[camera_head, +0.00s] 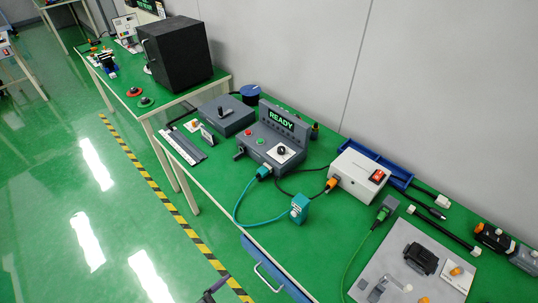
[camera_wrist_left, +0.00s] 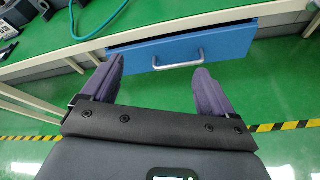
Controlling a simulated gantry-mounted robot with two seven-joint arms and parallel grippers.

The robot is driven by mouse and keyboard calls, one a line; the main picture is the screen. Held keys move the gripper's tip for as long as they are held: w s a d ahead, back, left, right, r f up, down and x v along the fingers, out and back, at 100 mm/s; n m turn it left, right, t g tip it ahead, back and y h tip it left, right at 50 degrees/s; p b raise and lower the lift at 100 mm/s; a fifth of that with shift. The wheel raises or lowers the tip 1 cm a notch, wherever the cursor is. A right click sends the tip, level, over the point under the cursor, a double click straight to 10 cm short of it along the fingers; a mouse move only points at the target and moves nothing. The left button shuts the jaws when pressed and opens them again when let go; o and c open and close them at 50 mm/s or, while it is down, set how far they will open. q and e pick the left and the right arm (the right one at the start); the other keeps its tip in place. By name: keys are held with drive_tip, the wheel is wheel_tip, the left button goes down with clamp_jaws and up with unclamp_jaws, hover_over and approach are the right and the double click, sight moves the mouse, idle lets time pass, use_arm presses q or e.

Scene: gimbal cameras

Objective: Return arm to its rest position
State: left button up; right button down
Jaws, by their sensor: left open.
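My left gripper (camera_wrist_left: 158,70) is open and empty in the left wrist view. Its two purple fingers stand apart, in front of the blue drawer (camera_wrist_left: 225,42) under the green table. The drawer's silver handle (camera_wrist_left: 178,62) shows between and just beyond the fingertips; I cannot tell whether they touch it. In the head view a small dark piece of my left gripper (camera_head: 212,292) shows at the bottom edge, left of the blue drawer (camera_head: 262,262). Most of the left arm is out of the frame. My right gripper is in neither view.
The green table (camera_head: 215,178) holds a grey console (camera_head: 270,140) reading READY, a white box with a red switch (camera_head: 358,172), a teal connector (camera_head: 300,208) on a cable, and a light plate (camera_head: 400,240) with parts. The floor (camera_head: 90,190) left of the table is clear.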

use_arm(q)
drive_tip(key=s+a+r+m+g+y, duration=0.35)
drive_tip(key=s+a+m, duration=0.25)
drive_tip(key=m, duration=0.7)
drive_tip(key=s+a+r+m+g+y, duration=0.3)
drive_tip(key=s+a+m+g+y, duration=0.15)
drive_tip(key=m, duration=0.75)
wheel_tip(320, 180, up, 31)
drive_tip(key=t+p, duration=0.1)
drive_tip(key=p, duration=3)
drive_tip(key=shift+s+a+f+y, duration=0.15)
drive_tip(key=shift+s+a+y, duration=0.1)
drive_tip(key=shift+s+y, duration=0.05)
drive_tip(key=shift+d, duration=0.1)
